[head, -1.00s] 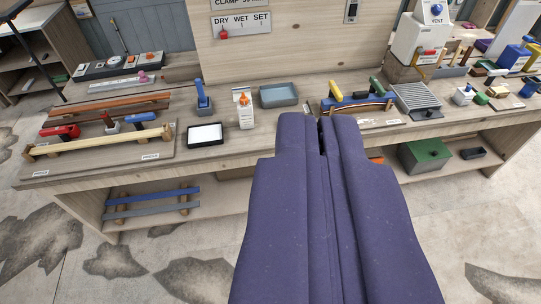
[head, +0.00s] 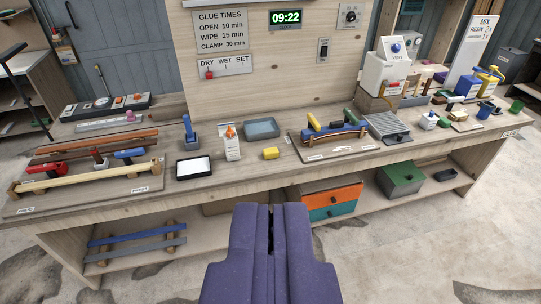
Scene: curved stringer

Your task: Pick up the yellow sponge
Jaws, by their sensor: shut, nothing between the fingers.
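A small yellow block that looks like the sponge (head: 271,153) lies on the wooden workbench (head: 225,176) near its front edge. It sits right of a white bottle with an orange cap (head: 232,143) and in front of a grey-blue tray (head: 261,129). My gripper (head: 271,208) is purple, shut and empty. It shows at the bottom middle, lower in the picture than the sponge and apart from it. Nothing hides the sponge.
A white-topped black tray (head: 194,167) lies left of the bottle. A board with a clamped curved piece (head: 335,131) is to the right. Orange and teal drawers (head: 331,204) stand on the lower shelf. The bench front around the sponge is clear.

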